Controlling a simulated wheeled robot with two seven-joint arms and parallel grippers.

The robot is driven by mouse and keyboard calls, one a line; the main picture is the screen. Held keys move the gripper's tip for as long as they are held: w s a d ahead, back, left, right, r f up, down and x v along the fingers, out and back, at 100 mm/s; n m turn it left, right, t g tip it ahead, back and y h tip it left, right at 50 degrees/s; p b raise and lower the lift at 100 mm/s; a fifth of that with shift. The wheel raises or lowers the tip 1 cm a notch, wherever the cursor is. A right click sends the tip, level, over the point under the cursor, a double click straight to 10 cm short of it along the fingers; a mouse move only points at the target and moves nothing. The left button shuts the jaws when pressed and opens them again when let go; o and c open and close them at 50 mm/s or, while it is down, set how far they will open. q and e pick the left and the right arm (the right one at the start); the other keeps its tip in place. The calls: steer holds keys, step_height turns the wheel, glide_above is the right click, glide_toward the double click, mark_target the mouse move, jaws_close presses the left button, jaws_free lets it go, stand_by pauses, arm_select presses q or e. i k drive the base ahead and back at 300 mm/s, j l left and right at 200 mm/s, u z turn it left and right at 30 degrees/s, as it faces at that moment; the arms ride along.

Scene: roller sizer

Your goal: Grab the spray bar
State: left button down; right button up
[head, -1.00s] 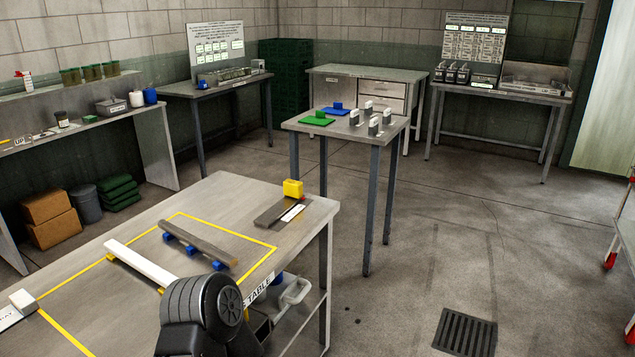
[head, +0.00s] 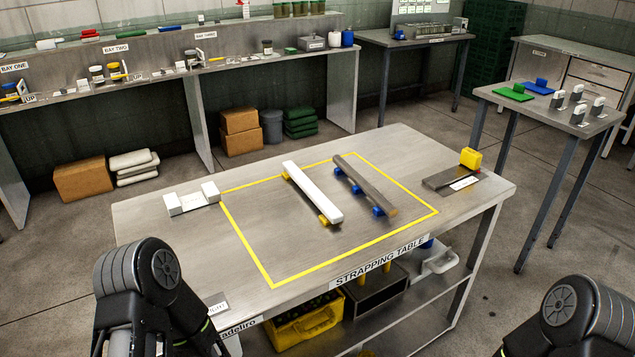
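Two long bars lie on the strapping table (head: 285,256), inside a yellow outlined rectangle. One is a white bar (head: 312,190) with yellow pieces under its ends. The other is a grey bar (head: 364,184) with several blue pieces along its side. I cannot tell from the picture which one is the spray bar. Both lie apart from each other and nothing holds them. Only dark links of my arms show at the lower left and lower right, in front of the table. Neither of my grippers can be seen.
A white two-block holder (head: 192,200) sits at the table's left. A grey plate with a yellow block (head: 470,158) is at its right end. A yellow crate (head: 305,326) is on the lower shelf. A side table (head: 550,104) with blocks stands at right. Bay shelves line the back wall.

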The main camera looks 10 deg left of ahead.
mark_target(384, 206)
steer(key=i+l+z, duration=0.15)
steer(key=l, duration=0.25)
steer(key=i+l+z, duration=0.15)
steer(key=l, duration=0.25)
steer(key=i+l+z, duration=0.1)
steer(key=l, duration=0.25)
steer(key=i+l+z, duration=0.15)
steer(key=l, duration=0.2)
